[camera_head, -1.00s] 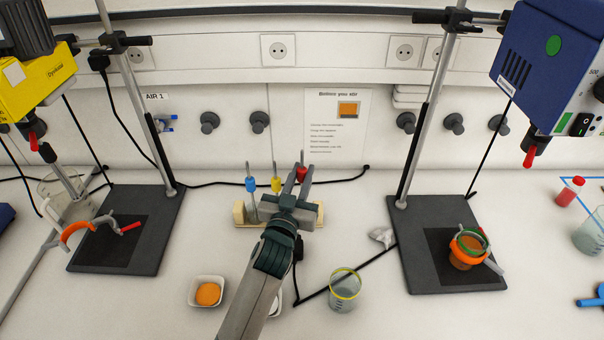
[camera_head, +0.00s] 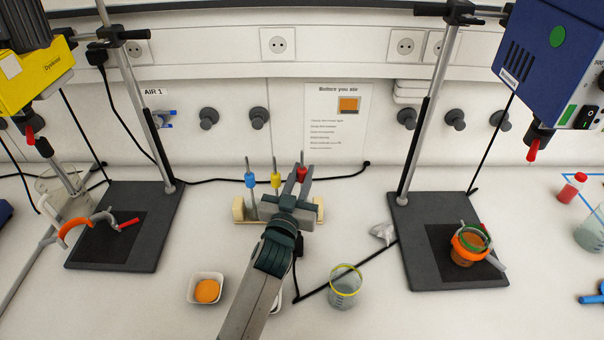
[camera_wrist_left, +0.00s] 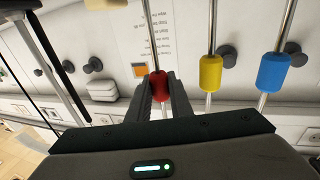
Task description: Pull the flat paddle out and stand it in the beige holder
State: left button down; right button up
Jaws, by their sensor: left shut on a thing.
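A thin metal rod with a red collar (camera_head: 302,174) stands at the beige holder (camera_head: 239,209) by the back wall. My left gripper (camera_head: 297,178) is shut on this rod at its red collar, which also shows between the fingers in the left wrist view (camera_wrist_left: 158,84). Rods with a yellow collar (camera_head: 275,181) and a blue collar (camera_head: 250,181) stand upright to its left in the holder. The lower ends are hidden, so I cannot tell which rod carries the flat paddle. My right gripper is not in view.
A yellow stirrer (camera_head: 36,82) hangs at left and a blue stirrer (camera_head: 546,68) at right, above dark stand bases. A glass beaker (camera_head: 345,290) and a white dish (camera_head: 193,291) stand in front. An orange-ringed cup (camera_head: 467,255) sits on the right base. A black cable crosses the bench.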

pick_arm(q)
jog(key=shift+f+b, duration=0.4)
jog(key=shift+f, duration=0.3)
jog(key=c, duration=1.5)
grip_release()
jog(key=b+v, duration=0.5)
jog(key=v, duration=1.2)
jog(key=shift+s+a, duration=0.1)
jog(key=shift+s, duration=0.1)
